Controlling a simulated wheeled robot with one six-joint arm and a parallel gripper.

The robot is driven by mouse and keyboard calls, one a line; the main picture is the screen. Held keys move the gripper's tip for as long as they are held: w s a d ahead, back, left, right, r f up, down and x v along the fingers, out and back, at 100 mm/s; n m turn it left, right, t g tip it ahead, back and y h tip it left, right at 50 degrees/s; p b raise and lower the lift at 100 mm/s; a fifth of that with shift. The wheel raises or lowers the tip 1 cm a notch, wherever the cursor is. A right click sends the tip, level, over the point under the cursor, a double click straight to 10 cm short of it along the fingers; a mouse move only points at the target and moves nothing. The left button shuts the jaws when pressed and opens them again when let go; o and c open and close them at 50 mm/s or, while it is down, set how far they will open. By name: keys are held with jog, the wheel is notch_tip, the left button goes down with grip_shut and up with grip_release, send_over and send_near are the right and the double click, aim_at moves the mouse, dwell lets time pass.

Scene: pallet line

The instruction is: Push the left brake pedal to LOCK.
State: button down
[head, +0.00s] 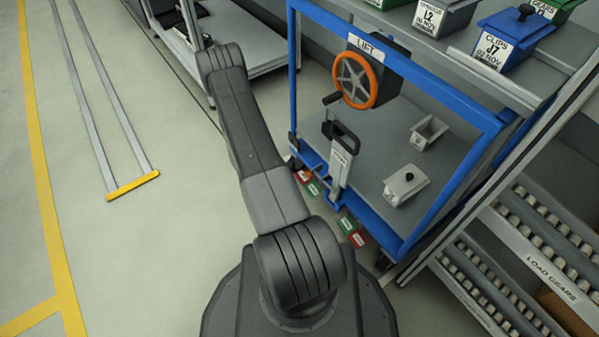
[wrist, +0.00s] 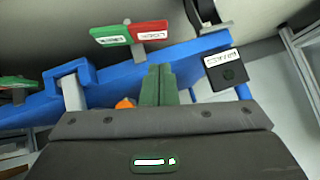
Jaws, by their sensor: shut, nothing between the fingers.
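The left brake pedal is low at the cart's far-left corner in the head view, with a red pad (head: 303,176) and a green pad (head: 313,190). The wrist view looks rolled over; there a pedal with a green pad (wrist: 110,35) and a red pad (wrist: 149,31), probably the left one, sits on a stem above the blue frame bar. My gripper (wrist: 158,84) is shut and empty, its fingertips against the view of the blue bar, apart from the pads in the picture. Contact cannot be told. In the head view my gripper is hidden.
The blue cart frame (head: 294,75) carries an orange lift wheel (head: 354,80). Another pedal, with green (head: 346,226) and red (head: 358,239) pads, is at its near end. A black labelled block (wrist: 227,70) is right of my fingers.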

aim_at(304, 172)
jog(key=shift+f, duration=0.1)
jog(key=b+x, duration=0.3)
jog(key=x, duration=0.7)
jog(key=shift+s, duration=0.1)
